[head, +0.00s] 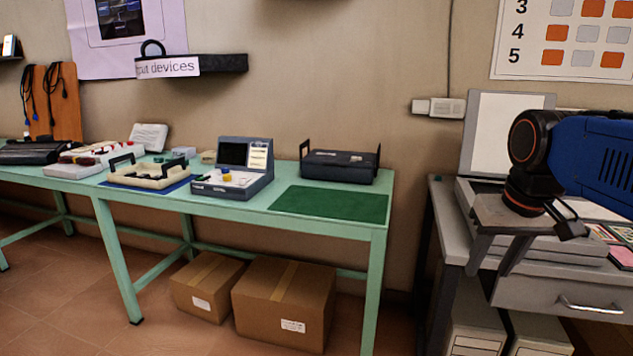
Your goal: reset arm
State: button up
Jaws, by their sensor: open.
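My gripper (490,260) hangs at the right of the head view, below the black and orange wrist of my blue arm. Its two grey fingers point down and stand apart, with nothing seen between them. It shows in front of the grey desk (540,291) and a grey device with a raised lid (505,125). I cannot tell how far the fingers are from the desk.
A mint-green table (384,205) carries a green mat (330,204), a dark tray with handles (340,166), a grey-blue console (233,180) and a cream tray (147,180). Cardboard boxes (275,312) lie below. A floor gap separates table and desk.

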jog(key=s+a+f+n+t, duration=0.1)
jog(key=s+a+f, duration=0.2)
jog(key=s+f, duration=0.7)
notch_tip(320, 180, down, 4)
jog(key=shift+s+f+t, duration=0.15)
jog(key=shift+s+t, duration=0.05)
jog(key=shift+t, duration=0.1)
